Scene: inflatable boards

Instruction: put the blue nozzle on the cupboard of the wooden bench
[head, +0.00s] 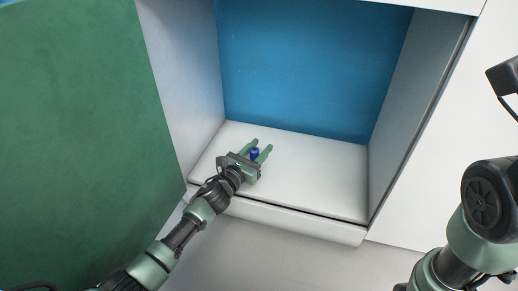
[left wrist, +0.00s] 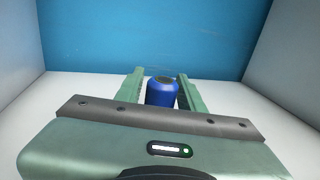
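The blue nozzle (head: 254,153) is small and dark blue, and stands upright at the white floor of the open cupboard (head: 310,172). In the left wrist view the nozzle (left wrist: 161,93) shows a dark top and sits between the two green fingers. My left gripper (head: 258,149) reaches into the cupboard near its front left part, with one finger on each side of the nozzle. Narrow gaps seem to show beside the nozzle, so the fingers look open around it. Its lower part is hidden behind the gripper body in the left wrist view. My right gripper is not in view.
The cupboard has a blue back panel (head: 305,70) and pale side walls (head: 415,105). A large green door or panel (head: 80,130) stands at the left, close to my left arm. The cupboard floor is bare to the right of the gripper.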

